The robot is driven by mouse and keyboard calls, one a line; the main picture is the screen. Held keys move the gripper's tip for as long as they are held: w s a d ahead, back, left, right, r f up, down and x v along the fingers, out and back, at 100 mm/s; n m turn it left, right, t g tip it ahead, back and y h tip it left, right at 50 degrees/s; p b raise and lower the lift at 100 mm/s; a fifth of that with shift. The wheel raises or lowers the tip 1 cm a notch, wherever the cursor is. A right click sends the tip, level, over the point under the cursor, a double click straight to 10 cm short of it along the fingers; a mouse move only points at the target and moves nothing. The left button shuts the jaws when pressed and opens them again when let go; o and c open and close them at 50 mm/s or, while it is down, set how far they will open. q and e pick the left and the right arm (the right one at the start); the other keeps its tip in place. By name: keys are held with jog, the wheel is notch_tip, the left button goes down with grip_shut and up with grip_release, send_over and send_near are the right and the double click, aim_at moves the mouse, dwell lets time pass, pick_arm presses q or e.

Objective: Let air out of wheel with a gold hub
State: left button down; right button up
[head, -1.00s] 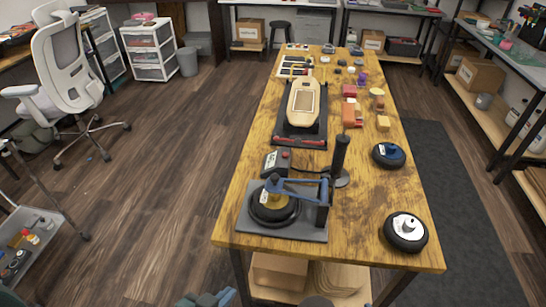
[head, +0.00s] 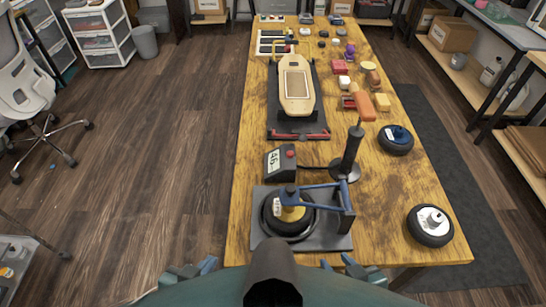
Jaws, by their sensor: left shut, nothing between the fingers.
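The wheel with a gold hub (head: 292,214) lies flat on a dark grey base plate (head: 325,242), near the front of the wooden table. A blue arm (head: 318,191) reaches over its hub. A black box with a display and a red button (head: 280,162) stands behind it; the digits are too small to read surely. A black upright handle (head: 350,155) on a round foot stands at its right. My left gripper (head: 190,269) is low at the front, left of the table, shut and empty. My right gripper (head: 345,266) is at the table's front edge; its jaws are unclear.
A wheel with a blue hub (head: 396,139) and one with a white hub (head: 430,226) lie on the right. A wooden board (head: 297,82) lies on a dark stand further back, with several coloured blocks beside it.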

jog(key=shift+s+f, duration=0.15)
jog(key=shift+s, duration=0.15)
jog(key=shift+c, duration=0.7)
jog(key=c, duration=0.3)
grip_shut()
jog(key=shift+w, duration=0.25)
jog(key=shift+s, duration=0.25)
